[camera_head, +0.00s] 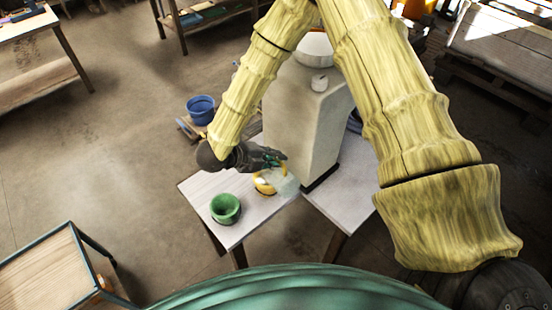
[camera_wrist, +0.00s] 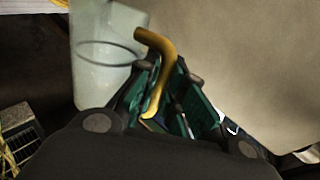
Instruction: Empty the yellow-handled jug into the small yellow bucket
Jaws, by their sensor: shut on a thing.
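The jug (camera_head: 287,184) is pale and see-through, with a yellow handle (camera_wrist: 163,58). In the wrist view its body (camera_wrist: 98,75) fills the upper left, with a dark oval line across it. My gripper (camera_head: 277,160) is shut on the handle; its green finger pads stand on both sides of it. The small yellow bucket (camera_head: 262,187) is on the pale table in the head view, just left of the jug and partly hidden by it. I cannot tell the jug's tilt, or what is inside either.
A green pot (camera_head: 225,208) stands on the table (camera_head: 238,231) left of the yellow bucket. A large beige block-like body (camera_head: 305,115) rises close behind and right of the jug. A blue bucket (camera_head: 200,108) is farther back.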

